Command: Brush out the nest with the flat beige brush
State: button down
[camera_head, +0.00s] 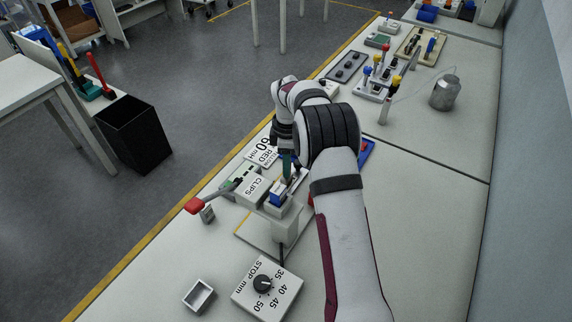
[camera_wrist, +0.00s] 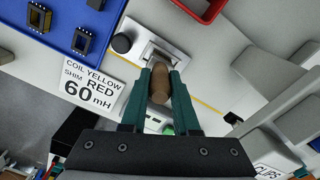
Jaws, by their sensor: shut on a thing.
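My gripper (camera_wrist: 160,75) has teal fingers shut on a brown, rounded handle (camera_wrist: 160,84), which looks like the brush's handle. The brush's bristle end is hidden below the handle. Just beyond the fingertips in the wrist view is a pale block with a grey metal frame (camera_wrist: 178,53), which may hold the nest. I cannot tell whether the brush touches it, and the inside of the nest does not show clearly. In the head view my gripper (camera_head: 287,165) points down over a small fixture with blue parts (camera_head: 277,199).
A blue tray (camera_wrist: 62,37) holds dark square parts, beside a "60 mH" card (camera_wrist: 85,85). A red bin (camera_wrist: 207,8) is near. A CLIPS box (camera_head: 252,187), a red-handled lever (camera_head: 194,205), a STOP dial block (camera_head: 266,290) and a small white box (camera_head: 199,296) stand around the fixture.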

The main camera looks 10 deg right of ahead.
jog(key=shift+w+d+f, duration=0.1)
jog(key=shift+w+d, duration=0.15)
jog(key=shift+d, duration=0.05)
jog(key=shift+s+a, duration=0.6)
jog(key=shift+w+d, duration=0.6)
jog(key=shift+s+a+r, duration=0.2)
jog(key=shift+s+a, duration=0.4)
notch_tip(320, 180, up, 9)
dwell(0.5)
